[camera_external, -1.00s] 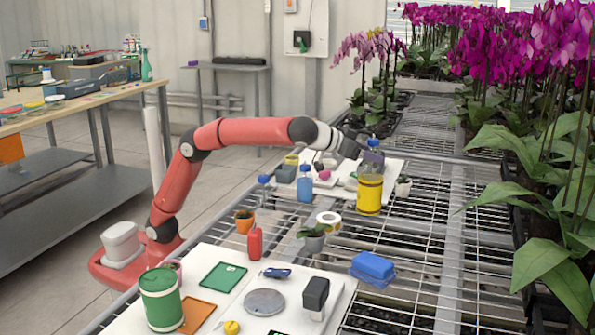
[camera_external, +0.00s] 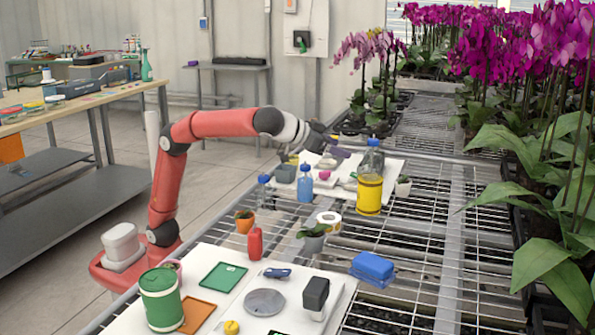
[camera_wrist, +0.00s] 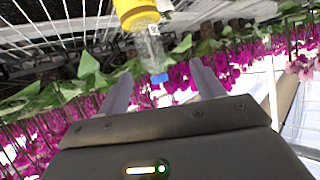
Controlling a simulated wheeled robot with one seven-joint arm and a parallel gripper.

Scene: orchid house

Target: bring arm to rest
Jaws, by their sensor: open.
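My gripper (camera_external: 338,147) is in the air to the left of a bottle with a yellow band and blue cap (camera_external: 369,185). It looks empty, with a gap between it and the bottle. In the wrist view my two fingers (camera_wrist: 160,74) are spread apart, and the bottle (camera_wrist: 138,14) appears upside down beyond them, its blue cap in the gap. The bottle stands upright on the wire bench. My red arm is bent, with its elbow high and its forearm reaching right.
A blue bottle (camera_external: 305,186), a potted plant (camera_external: 313,237), a blue box (camera_external: 372,268) and a red bottle (camera_external: 255,243) stand on the bench below the arm. A green canister (camera_external: 161,300) is at the front. Magenta orchids (camera_external: 490,40) fill the right side.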

